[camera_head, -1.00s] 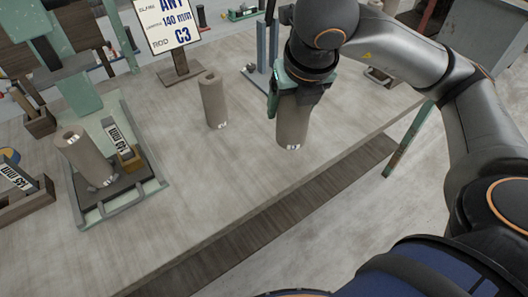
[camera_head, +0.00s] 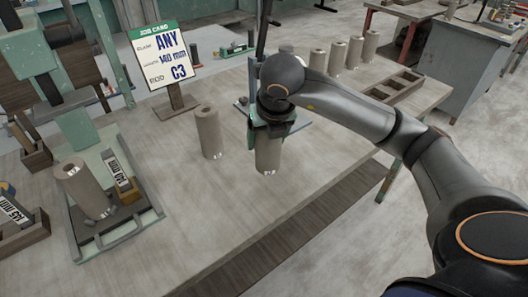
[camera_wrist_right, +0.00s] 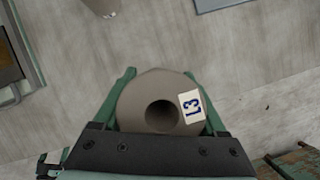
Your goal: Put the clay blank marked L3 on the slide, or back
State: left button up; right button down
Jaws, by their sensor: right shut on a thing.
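The clay blank marked L3 (camera_wrist_right: 147,100) is a grey-brown hollow cylinder, its label readable in the right wrist view. My right gripper (camera_head: 268,132) is shut around its upper part and holds it upright. It also shows in the head view (camera_head: 268,157); I cannot tell whether its foot touches the table. The slide (camera_head: 150,213) is a flat tray at the left. Another clay blank (camera_head: 82,192) stands on it, with small lumps at its foot and a 140 mm block (camera_head: 122,175) beside it. My left gripper is not in view.
Another clay blank (camera_head: 207,130) stands just left of the held one. A job card (camera_head: 163,60) on a stand reads ANY, 140 mm, C3. Several blanks and an empty wooden rack (camera_head: 402,88) are at the back right. The table front is clear.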

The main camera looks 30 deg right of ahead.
jog(key=shift+x, duration=3.6)
jog(key=shift+w+d, duration=0.1)
jog(key=shift+w, duration=0.05)
jog(key=shift+f, duration=0.1)
grip_release()
jog(key=shift+r+p, duration=0.3)
jog(key=shift+r, duration=0.1)
jog(key=v, duration=1.1)
jog(key=shift+s+r, duration=0.2)
jog(key=shift+s, duration=0.05)
